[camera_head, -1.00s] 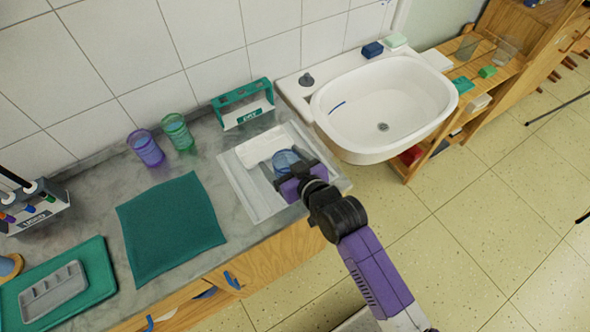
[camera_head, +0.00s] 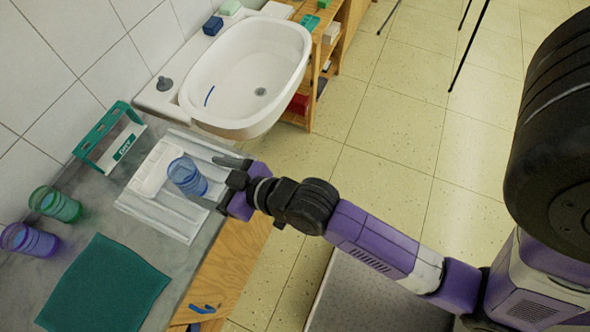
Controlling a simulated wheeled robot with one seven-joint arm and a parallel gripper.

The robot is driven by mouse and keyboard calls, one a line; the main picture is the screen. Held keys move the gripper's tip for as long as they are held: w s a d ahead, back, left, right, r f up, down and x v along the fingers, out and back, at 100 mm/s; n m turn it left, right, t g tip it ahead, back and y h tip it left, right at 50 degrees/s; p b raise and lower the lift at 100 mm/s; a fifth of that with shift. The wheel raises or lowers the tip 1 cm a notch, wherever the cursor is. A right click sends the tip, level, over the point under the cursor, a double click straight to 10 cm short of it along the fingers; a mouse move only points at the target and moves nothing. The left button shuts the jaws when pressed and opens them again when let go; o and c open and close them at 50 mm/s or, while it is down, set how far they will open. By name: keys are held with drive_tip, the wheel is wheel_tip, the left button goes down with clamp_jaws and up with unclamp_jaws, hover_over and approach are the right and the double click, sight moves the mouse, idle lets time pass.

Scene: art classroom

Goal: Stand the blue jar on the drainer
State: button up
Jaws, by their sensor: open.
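The blue jar (camera_head: 187,176) is a clear blue cup-like vessel. It stands on the white ribbed drainer (camera_head: 150,215) beside the sink, next to a folded white cloth-like item (camera_head: 152,172). My gripper (camera_head: 222,178) is at the right side of the jar, with its fingers apart and the jar at or just beyond their tips. I cannot tell whether a finger still touches the jar. The jar looks upright or nearly so.
A green jar (camera_head: 55,205) and a purple jar (camera_head: 30,241) stand on the counter at left. A green rack (camera_head: 108,138) is behind the drainer, and the white sink (camera_head: 245,75) is beyond it. A teal mat (camera_head: 105,285) lies in front.

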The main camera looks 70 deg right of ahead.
drive_tip(key=s+r, duration=0.3)
drive_tip(key=s, duration=0.9)
drive_tip(key=s+r+t, duration=0.1)
drive_tip(key=s+r, duration=0.3)
drive_tip(key=s, duration=0.8)
drive_tip(key=shift+a+r, duration=0.25)
drive_tip(key=shift+r, duration=0.05)
drive_tip(key=shift+f+b, duration=0.55)
